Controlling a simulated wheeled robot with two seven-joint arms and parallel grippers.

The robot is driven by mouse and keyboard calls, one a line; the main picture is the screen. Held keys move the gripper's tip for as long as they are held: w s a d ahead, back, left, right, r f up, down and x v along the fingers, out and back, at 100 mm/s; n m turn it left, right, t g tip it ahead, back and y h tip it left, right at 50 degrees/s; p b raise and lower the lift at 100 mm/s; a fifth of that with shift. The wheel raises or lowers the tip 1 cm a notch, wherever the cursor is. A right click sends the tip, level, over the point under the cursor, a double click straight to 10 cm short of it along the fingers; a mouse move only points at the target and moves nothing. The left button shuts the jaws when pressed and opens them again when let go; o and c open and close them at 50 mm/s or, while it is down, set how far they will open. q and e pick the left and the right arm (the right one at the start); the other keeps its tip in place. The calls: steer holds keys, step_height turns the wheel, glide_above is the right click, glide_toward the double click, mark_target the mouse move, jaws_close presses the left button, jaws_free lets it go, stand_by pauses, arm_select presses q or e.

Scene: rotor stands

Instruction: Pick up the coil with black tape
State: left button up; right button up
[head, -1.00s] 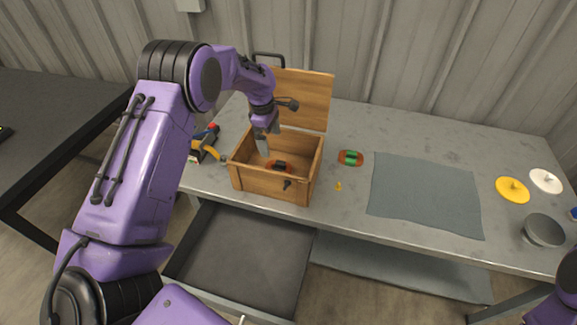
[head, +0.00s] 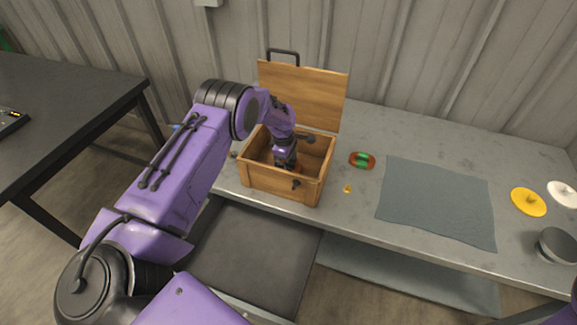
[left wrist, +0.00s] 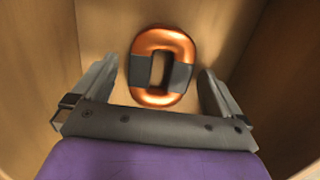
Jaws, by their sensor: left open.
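The copper coil with black tape (left wrist: 177,47) lies in the wooden box, near a wall. In the left wrist view it shows between the two open fingers of my left gripper (left wrist: 160,88), with a gap on each side. A second coil with green tape (head: 362,160) lies on the table to the right of the box. My right gripper is not in view.
The box lid (head: 303,92) stands open at the back. A grey mat (head: 436,203), a small yellow piece (head: 347,188), a yellow disc (head: 528,202), a white disc (head: 563,193) and a grey bowl (head: 557,244) are on the table to the right. An open drawer (head: 262,255) is below.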

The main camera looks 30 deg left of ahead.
arm_select(q)
steer(key=shift+r, duration=0.1)
steer(key=c, duration=1.4)
